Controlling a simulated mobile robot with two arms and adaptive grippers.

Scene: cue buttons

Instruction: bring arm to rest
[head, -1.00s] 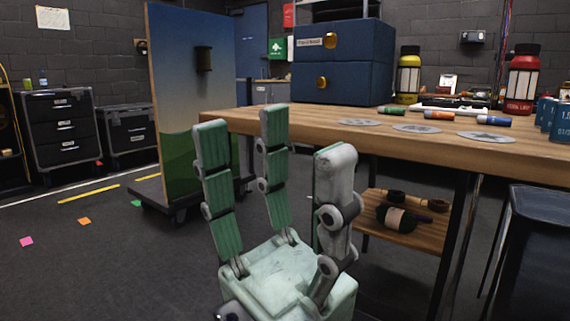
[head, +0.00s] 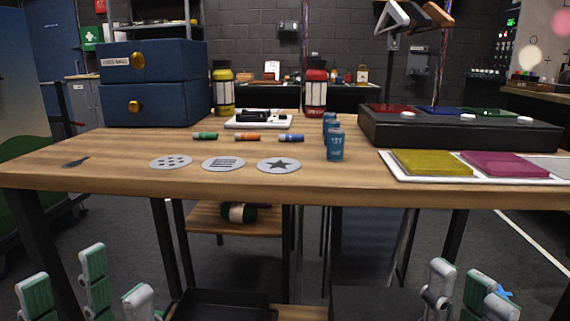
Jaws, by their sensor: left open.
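My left gripper (head: 100,283) is at the bottom left of the head view, in front of the table and below its top. Its green-padded fingers point up and stand apart, with nothing between them. My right gripper (head: 463,280) is at the bottom right, also below the table top. Its fingers point up with a gap between them and nothing visible in it. The palms of both grippers are cut off by the lower picture edge. Neither gripper touches the table or anything on it.
The wooden table (head: 330,185) spans the view above both grippers. It bears a black button console (head: 460,133), a tray with coloured panels (head: 430,163), grey discs (head: 222,164), markers (head: 247,137), blue cans (head: 335,146) and blue drawers (head: 150,104). A dark bin (head: 220,302) sits low between the grippers.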

